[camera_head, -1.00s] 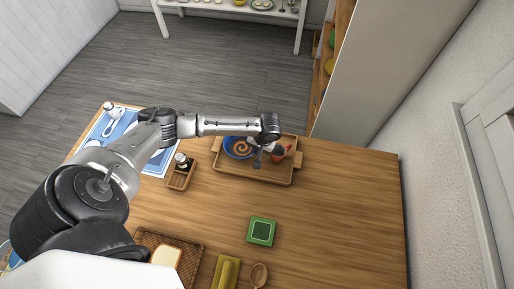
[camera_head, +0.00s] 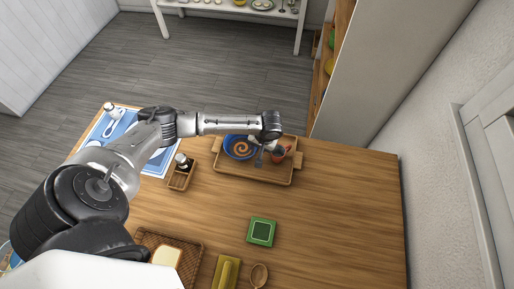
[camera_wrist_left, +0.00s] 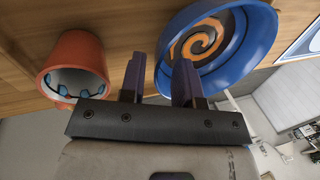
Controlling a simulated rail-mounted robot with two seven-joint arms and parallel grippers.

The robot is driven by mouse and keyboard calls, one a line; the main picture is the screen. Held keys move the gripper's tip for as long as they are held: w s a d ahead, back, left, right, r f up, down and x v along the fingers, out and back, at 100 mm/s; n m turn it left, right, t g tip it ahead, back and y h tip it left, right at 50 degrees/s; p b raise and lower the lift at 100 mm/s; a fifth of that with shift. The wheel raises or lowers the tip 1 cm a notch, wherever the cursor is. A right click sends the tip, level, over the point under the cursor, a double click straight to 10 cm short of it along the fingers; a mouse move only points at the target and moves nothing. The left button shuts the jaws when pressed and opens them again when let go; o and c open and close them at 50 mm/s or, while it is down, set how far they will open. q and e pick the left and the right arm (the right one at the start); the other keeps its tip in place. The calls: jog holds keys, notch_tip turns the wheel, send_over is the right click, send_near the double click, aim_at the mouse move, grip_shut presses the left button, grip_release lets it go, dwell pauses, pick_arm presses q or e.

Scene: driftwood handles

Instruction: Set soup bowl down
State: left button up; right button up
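The soup bowl (camera_head: 238,148) is blue with an orange swirl inside and sits at the left part of a wooden tray (camera_head: 266,180). It also shows at the upper right of the left wrist view (camera_wrist_left: 246,62). My left gripper (camera_head: 260,159) is at the bowl's right side, partly hidden by my wrist. In the left wrist view its two dark fingers (camera_wrist_left: 158,72) stand apart, with the bowl's near rim between them; one finger overlaps the bowl's inside. No firm grip shows. My right gripper is not in view.
A red cup (camera_head: 279,155) stands close to the gripper's right, also in the left wrist view (camera_wrist_left: 74,64). A small wooden caddy (camera_head: 180,178) is left of the tray. A green box (camera_head: 261,232) lies in front; the table's right side is clear.

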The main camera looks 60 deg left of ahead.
pick_arm(q)
jog(key=p+v, duration=0.2)
jog(key=v, duration=0.8)
jog(key=s+d+f+m+t+h, duration=0.1)
jog(key=s+d+f+m+h, duration=0.15)
jog(key=s+d, duration=0.4)
jog(key=s+d+f+m+t+h, duration=0.15)
jog(key=s+d+f+m, duration=0.25)
jog(key=d, duration=0.6)
jog(key=s+r+m+t+y, duration=0.1)
jog(key=s+r+m+t, duration=0.1)
jog(key=s, duration=1)
jog(key=shift+s+r+t, duration=0.35)
jog(key=shift+r+t, duration=0.1)
jog(key=shift+r, duration=0.3)
